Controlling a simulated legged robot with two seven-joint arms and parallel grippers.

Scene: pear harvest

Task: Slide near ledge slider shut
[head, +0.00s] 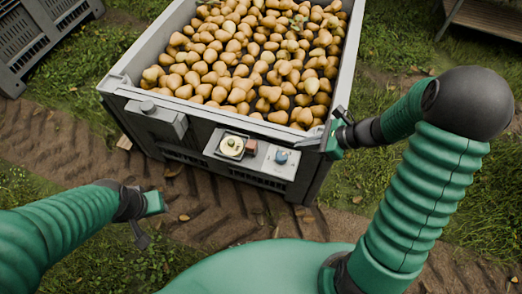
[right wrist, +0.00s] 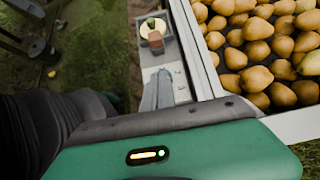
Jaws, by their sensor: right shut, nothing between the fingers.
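The near ledge (head: 250,156) is a pale grey plate on the near wall of the pear crate. It carries a cream round dial (head: 232,146), a small brown block (head: 251,147) and a blue knob (head: 281,157). I cannot tell which part is the slider. The ledge shows in the right wrist view (right wrist: 181,84), with the brown block (right wrist: 155,41) beside the dial (right wrist: 152,26). My right gripper (head: 335,140) is shut and empty by the crate's near right corner, right of the blue knob. My left gripper (head: 146,219) hangs low, left of the ledge; its jaw gap is unclear.
The crate (head: 130,90) is full of pears (head: 250,60). A grey box with a dark knob (head: 160,117) juts from its near wall, left of the ledge. Another dark crate (head: 40,40) stands at the far left. Rutted soil and grass lie open in front.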

